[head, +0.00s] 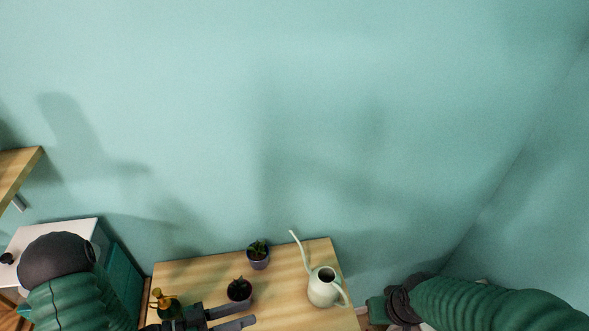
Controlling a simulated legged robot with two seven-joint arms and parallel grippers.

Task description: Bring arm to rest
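My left gripper (243,313) is at the bottom of the head view, over the front part of the wooden table. Its two dark fingers point right with a gap between them, and nothing shows in the gap. A dark pot with a small plant (239,290) stands just behind the fingers in the picture. My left arm comes in from the lower left, with its green sleeve partly cut off by the frame. My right arm (480,303) comes in from the lower right, beside the table's right side. Its gripper cannot be seen.
The wooden table (205,270) stands against the teal wall. On it are a second potted plant (258,255), a pale watering can (323,288) with a long spout, and an amber bottle (170,307). A white-topped teal cabinet (75,231) and a wooden shelf (15,170) are at left.

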